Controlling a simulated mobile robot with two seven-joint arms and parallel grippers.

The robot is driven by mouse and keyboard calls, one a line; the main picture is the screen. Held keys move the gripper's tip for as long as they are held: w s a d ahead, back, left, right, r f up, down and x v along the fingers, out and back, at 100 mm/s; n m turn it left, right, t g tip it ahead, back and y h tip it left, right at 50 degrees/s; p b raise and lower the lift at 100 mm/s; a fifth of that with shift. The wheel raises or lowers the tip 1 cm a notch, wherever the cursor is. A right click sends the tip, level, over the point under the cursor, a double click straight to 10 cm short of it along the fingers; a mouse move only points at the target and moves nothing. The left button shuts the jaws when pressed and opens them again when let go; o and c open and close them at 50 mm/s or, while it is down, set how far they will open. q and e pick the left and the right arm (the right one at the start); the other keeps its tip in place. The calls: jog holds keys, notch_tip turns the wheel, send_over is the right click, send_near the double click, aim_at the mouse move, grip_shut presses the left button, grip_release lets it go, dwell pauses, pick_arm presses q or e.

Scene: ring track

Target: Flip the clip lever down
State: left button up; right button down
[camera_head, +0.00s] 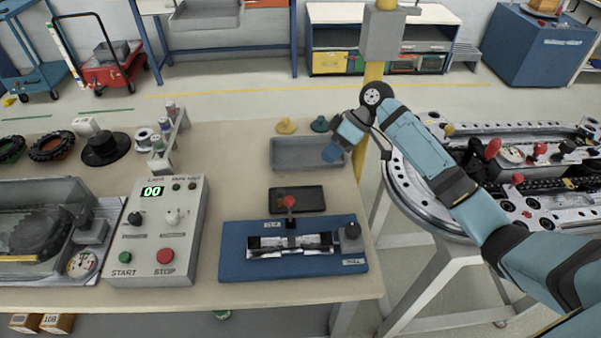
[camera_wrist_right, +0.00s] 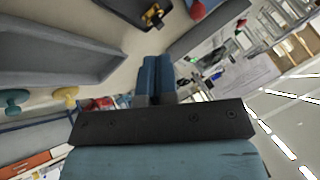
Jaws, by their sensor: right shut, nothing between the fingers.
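A lever with a red knob (camera_head: 289,202) stands upright at the back of the blue fixture (camera_head: 235,262). A shiny metal part (camera_head: 290,246) lies in the middle of this fixture, and a dark knob (camera_head: 352,231) stands at its right end. Further red-knobbed levers (camera_head: 492,149) stand on the ring track; I cannot tell for certain which is the clip lever. My right gripper (camera_head: 332,153) is over the right end of the grey tray, apart from the levers. Its blue fingers (camera_wrist_right: 155,77) are together and empty in the wrist view. My left gripper is out of view.
The grey tray (camera_head: 290,162) lies behind a black tray (camera_head: 272,201), which is behind the fixture. A control box (camera_head: 150,258) stands left of the fixture. A yellow post (camera_head: 371,110) rises behind my right arm. The metal ring track (camera_head: 423,205) is to the right.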

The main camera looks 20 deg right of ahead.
aim_at(290, 207)
jog(key=x, duration=1)
jog(key=shift+w, duration=0.15)
jog(key=shift+s+a+r+p, duration=0.15)
jog(key=shift+s+a+p, duration=0.1)
jog(key=shift+s+a, duration=0.2)
jog(key=shift+s+a+r+p, duration=0.2)
jog(key=shift+s+a, duration=0.2)
jog(key=shift+a, duration=0.05)
jog(key=shift+s+a+r, duration=0.15)
jog(key=shift+s+a, duration=0.2)
jog(key=shift+a, duration=0.15)
jog(key=shift+s, duration=0.1)
